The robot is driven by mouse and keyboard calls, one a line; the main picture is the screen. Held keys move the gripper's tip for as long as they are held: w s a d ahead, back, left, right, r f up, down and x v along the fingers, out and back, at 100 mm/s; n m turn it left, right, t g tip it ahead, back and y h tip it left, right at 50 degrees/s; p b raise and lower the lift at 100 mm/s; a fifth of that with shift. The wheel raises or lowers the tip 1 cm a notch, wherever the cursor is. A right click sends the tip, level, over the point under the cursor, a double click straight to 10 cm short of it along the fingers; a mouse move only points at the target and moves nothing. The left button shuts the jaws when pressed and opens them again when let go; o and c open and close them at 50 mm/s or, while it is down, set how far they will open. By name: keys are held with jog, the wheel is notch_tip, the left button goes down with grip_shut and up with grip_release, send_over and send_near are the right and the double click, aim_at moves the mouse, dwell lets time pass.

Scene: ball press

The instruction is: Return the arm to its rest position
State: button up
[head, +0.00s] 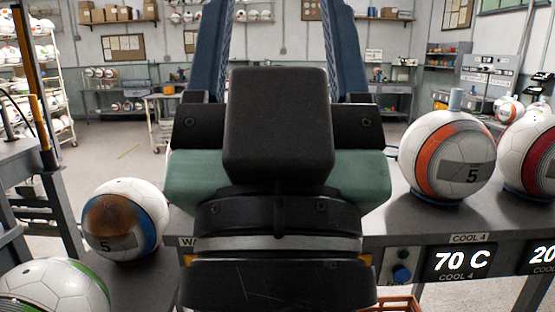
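My gripper (276,35) is in the middle of the head view, seen from behind, with its black and green body (276,125) close to the camera. Its two blue fingers rise to the top edge of the picture with a wide gap between them. Only background shows in the gap; the fingertips are cut off by the top edge. The body hides the middle of the bench. A white ball with a brown patch and blue band (126,220) rests on the left. A white and orange ball marked 5 (447,155) sits on the right.
The grey bench (400,228) carries a COOL 4 label and a 70 C display (462,262). Another ball (530,155) is at the right edge, and a green-striped ball (55,288) is at lower left. Racks and tables stand farther back, beyond open floor.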

notch_tip(320, 180, up, 25)
jog(key=p, duration=2.4)
jog(key=shift+f+p, duration=0.15)
jog(key=shift+p, duration=0.25)
jog(key=shift+f, duration=0.1)
